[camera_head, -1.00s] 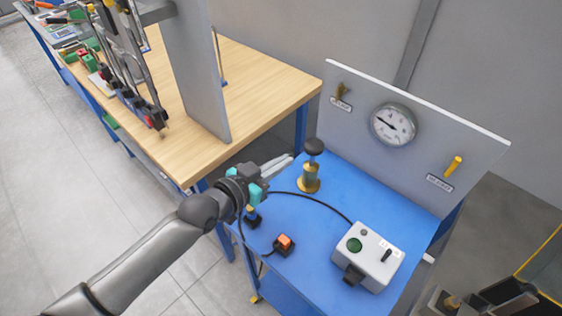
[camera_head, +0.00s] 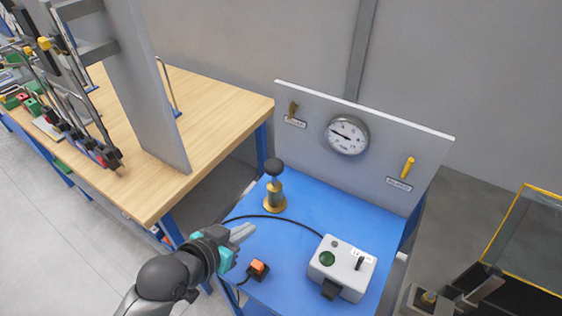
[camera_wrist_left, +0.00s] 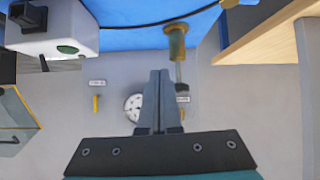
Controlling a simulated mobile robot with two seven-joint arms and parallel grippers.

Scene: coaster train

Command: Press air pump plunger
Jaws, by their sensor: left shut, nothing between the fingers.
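The air pump stands upright on the blue cart top (camera_head: 325,205), with a brass body (camera_head: 275,203) and a black plunger knob (camera_head: 274,166) raised above it. My left gripper (camera_head: 248,232) is shut and empty, in front of and left of the pump in the head view, apart from the knob. In the left wrist view the shut fingers (camera_wrist_left: 159,76) point toward the top of the picture. The pump's brass body (camera_wrist_left: 176,42) shows there just right of the fingertips, its knob partly hidden by the fingers. My right gripper is not in view.
A grey control box (camera_head: 342,268) with a green button and an orange-topped switch (camera_head: 258,268) sit on the cart, joined by black cable. A panel with a pressure gauge (camera_head: 346,135) stands behind. A wooden bench (camera_head: 210,110) is at left.

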